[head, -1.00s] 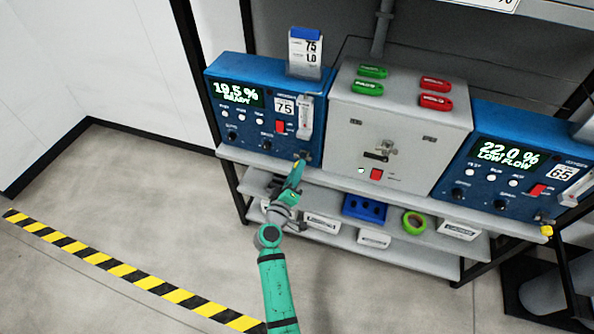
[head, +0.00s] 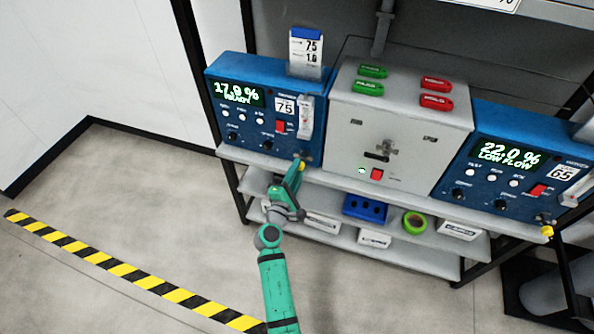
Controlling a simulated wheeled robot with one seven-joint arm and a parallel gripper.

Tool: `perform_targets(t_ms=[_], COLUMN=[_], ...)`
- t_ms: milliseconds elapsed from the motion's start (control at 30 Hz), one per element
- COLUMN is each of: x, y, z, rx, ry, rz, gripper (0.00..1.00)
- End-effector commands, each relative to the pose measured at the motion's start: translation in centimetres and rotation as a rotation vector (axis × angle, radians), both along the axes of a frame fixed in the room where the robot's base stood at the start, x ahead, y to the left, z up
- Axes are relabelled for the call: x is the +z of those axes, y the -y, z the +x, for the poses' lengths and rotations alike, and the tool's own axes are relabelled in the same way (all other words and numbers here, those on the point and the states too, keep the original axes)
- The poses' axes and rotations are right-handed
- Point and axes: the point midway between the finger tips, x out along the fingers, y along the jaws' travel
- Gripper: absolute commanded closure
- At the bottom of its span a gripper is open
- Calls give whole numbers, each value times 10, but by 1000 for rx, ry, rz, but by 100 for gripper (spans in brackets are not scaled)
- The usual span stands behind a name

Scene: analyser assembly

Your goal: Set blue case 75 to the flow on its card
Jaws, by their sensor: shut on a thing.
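My gripper (head: 299,168) is at the lower right corner of the case, below the tube, shut on a small yellow knob (head: 301,163). The fingers hide most of the knob.
A grey box (head: 398,125) with green and red tags stands right of the case. Blue case 65 (head: 514,165) beyond it reads 22.0 % LOW FLOW. The lower shelf (head: 340,240) holds a blue block, a green tape roll and white boxes.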

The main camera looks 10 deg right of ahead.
Motion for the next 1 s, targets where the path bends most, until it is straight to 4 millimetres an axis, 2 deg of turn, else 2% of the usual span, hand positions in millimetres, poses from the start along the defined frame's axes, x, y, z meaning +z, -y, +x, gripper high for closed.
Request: perform_targets(t_ms=[400, 933, 967, 1000], x=[-1, -1, -1, -1], y=[-2, -2, -2, -2], z=[0, 1, 1, 1], rx=[5, 5, 5, 5], ry=[-95, -106, -106, -106], rz=[-153, -171, -171, -171], gripper=[99, 99, 72, 63])
